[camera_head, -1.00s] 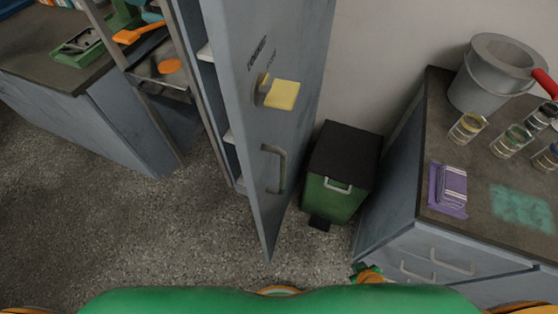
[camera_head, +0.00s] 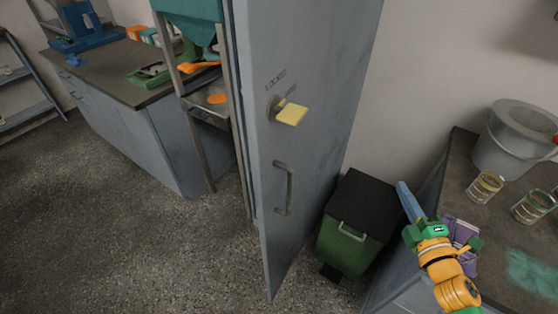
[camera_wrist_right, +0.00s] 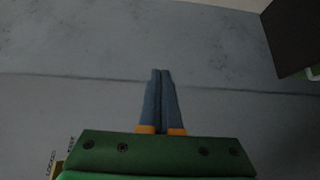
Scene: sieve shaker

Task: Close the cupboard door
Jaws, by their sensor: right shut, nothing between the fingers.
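The cupboard door (camera_head: 310,150) is tall and grey-blue, and stands open in the middle of the head view. The cupboard interior is hidden behind the door. My right gripper (camera_head: 402,185) is to the right of the door, its blue fingers shut and empty, apart from the handle. In the right wrist view the shut fingers (camera_wrist_right: 160,72) point along the door's grey face (camera_wrist_right: 90,105); whether they touch it I cannot tell. My left gripper is out of view.
A green bin (camera_head: 340,247) with a dark lid (camera_head: 357,201) stands behind the door at right. A counter (camera_head: 445,190) with a grey bucket (camera_head: 512,137) and jars is at far right. A metal stand (camera_head: 197,150) and workbench (camera_head: 150,95) are left. Floor at front left is clear.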

